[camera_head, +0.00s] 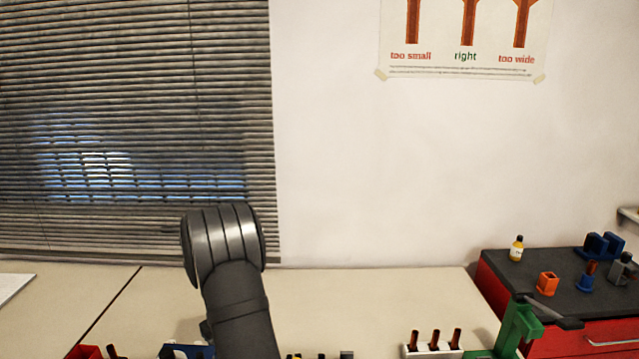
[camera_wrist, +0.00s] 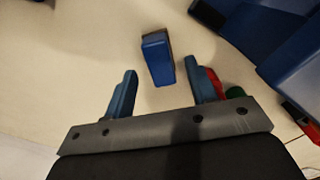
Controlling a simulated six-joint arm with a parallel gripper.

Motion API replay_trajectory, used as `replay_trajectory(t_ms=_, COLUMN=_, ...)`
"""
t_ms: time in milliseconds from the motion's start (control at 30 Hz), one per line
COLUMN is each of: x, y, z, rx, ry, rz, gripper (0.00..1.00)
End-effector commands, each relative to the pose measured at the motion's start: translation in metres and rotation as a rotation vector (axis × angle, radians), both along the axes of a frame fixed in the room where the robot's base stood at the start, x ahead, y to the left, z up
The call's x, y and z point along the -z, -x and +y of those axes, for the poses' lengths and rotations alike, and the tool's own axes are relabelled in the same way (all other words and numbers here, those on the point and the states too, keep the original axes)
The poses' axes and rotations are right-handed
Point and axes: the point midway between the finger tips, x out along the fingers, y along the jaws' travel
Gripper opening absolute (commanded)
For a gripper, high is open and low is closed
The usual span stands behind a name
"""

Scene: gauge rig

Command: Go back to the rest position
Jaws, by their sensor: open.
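My gripper (camera_wrist: 162,92) shows in the wrist view with its two blue fingers apart and nothing between them. A blue block (camera_wrist: 158,58) with a dark side is on the pale table just beyond the fingertips, apart from them. In the head view my dark grey arm rises from the bottom edge left of centre. My gripper is outside that view.
Larger blue parts (camera_wrist: 262,28) are at the upper right of the wrist view. A white rack (camera_head: 432,350) with several brown pegs and a green stand (camera_head: 517,326) are at the right. A red cabinet (camera_head: 494,290) carries small parts. The table's back middle is clear.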

Motion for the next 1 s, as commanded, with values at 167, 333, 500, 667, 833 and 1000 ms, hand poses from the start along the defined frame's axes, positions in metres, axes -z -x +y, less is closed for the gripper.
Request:
replay_trajectory(t_ms=167, x=0.038, y=0.001, z=-0.001, rx=0.0, ry=0.002, rz=0.004, gripper=0.52)
replay_trajectory(t_ms=333, x=0.003, y=-0.001, z=0.0, rx=0.0, ry=-0.002, rz=-0.005, gripper=0.52)
replay_trajectory(t_ms=500, x=-0.019, y=0.002, z=-0.022, rx=0.004, ry=-0.001, rz=-0.002, gripper=0.52)
replay_trajectory(t_ms=667, x=-0.035, y=0.005, z=-0.05, rx=0.004, ry=-0.001, rz=-0.002, gripper=0.52)
replay_trajectory(t_ms=833, x=-0.053, y=0.008, z=-0.079, rx=0.003, ry=0.0, rz=-0.001, gripper=0.52)
replay_trajectory(t_ms=1000, x=-0.07, y=0.012, z=-0.108, rx=0.005, ry=-0.001, rz=-0.002, gripper=0.52)
